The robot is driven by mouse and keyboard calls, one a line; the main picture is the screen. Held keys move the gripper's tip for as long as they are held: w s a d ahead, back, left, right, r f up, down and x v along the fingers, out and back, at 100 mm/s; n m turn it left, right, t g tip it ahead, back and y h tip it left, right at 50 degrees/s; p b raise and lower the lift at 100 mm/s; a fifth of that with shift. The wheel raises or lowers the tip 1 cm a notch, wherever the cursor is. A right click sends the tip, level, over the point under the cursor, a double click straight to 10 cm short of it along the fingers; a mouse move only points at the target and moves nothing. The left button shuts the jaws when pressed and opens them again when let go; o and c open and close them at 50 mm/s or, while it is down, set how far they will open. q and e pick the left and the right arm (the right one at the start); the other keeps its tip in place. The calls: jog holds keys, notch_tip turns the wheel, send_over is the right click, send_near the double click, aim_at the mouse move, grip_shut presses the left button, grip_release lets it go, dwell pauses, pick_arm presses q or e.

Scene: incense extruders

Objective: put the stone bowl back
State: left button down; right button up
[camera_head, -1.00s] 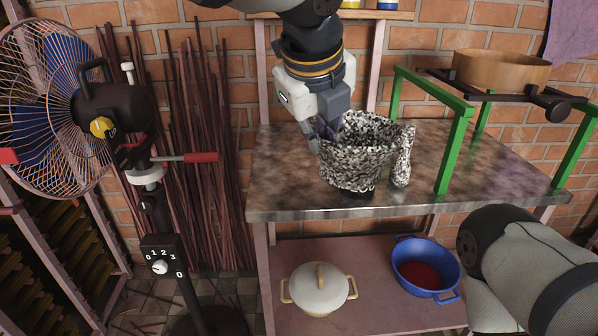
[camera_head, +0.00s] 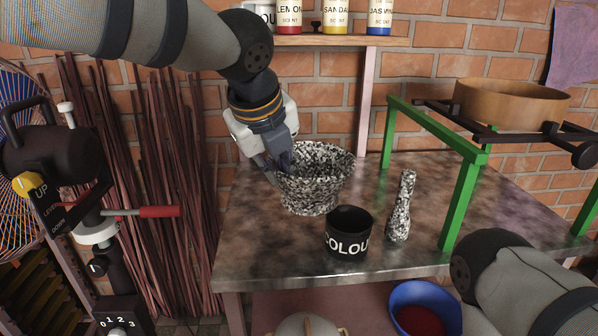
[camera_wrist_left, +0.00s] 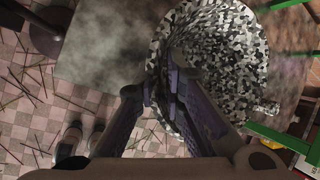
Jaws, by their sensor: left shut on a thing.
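The stone bowl (camera_head: 318,190) is speckled black and white and stands upright at the back left of the stone-topped table (camera_head: 270,245). I cannot tell whether its base touches the table. My left gripper (camera_head: 280,165) comes down from the upper left and is shut on the bowl's left rim. In the left wrist view the fingers (camera_wrist_left: 160,92) pinch the wall of the bowl (camera_wrist_left: 215,50). A speckled pestle (camera_head: 401,208) stands upright to the right of the bowl. My right gripper is out of view; only its arm shows at the lower right.
A black COLOUR cup (camera_head: 348,232) stands in front of the bowl. A green frame (camera_head: 462,195) with a wooden sieve (camera_head: 508,102) is at the right. Scent jars (camera_head: 335,15) line the shelf above. A blue pot (camera_head: 424,308) is below. The table's left front is clear.

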pick_arm(q)
jog(key=w+a+f, duration=0.1)
jog(key=a+f, duration=0.1)
jog(key=f, duration=0.1)
jog(key=w+a+f, duration=0.2)
jog(key=f, duration=0.1)
jog(key=w+a+f, duration=0.1)
jog(key=a+f, duration=0.1)
jog(key=f, duration=0.1)
jog(key=shift+w+a, duration=0.15)
jog(key=shift+a, duration=0.15)
jog(key=shift+f, duration=0.45)
jog(key=c, duration=1.7)
grip_release()
jog(key=shift+f+b, duration=0.15)
jog(key=shift+b, duration=0.15)
jog(key=shift+o, duration=0.2)
